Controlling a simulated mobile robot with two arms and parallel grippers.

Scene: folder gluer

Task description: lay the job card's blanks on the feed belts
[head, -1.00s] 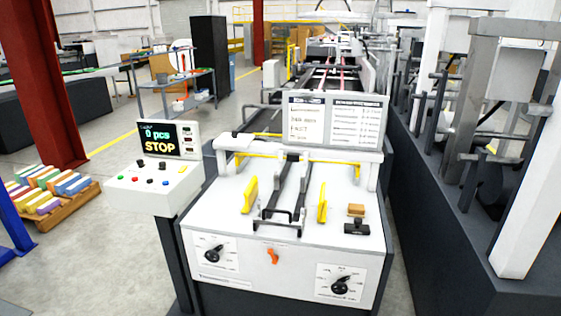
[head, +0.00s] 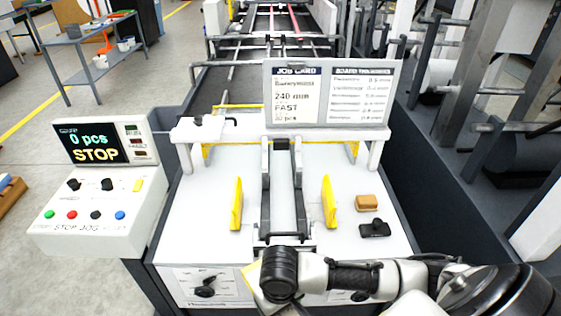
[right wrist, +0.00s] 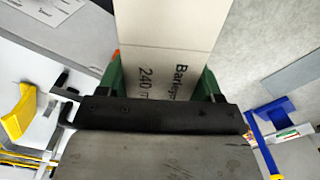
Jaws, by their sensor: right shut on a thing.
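The job card (head: 297,97) on a sign above the feeder reads 240 mm and FAST. The dark feed belts (head: 285,190) run bare down the middle of the white feeder top. My right gripper (right wrist: 162,78), with green fingers in the right wrist view, is shut on a pale blank or stack of blanks (right wrist: 165,25) printed "Barley" and "240 m". In the head view my right arm reaches across the feeder's front edge, and a cream edge of the blanks (head: 250,282) shows beside the wrist. Most of them is hidden there. My left gripper is not in view.
Yellow upright guides (head: 236,205) and (head: 329,203) flank the belts. A tan block (head: 367,202) and a black clamp-like part (head: 375,229) lie on the right. The control panel (head: 95,195) at left shows 0 pcs and STOP.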

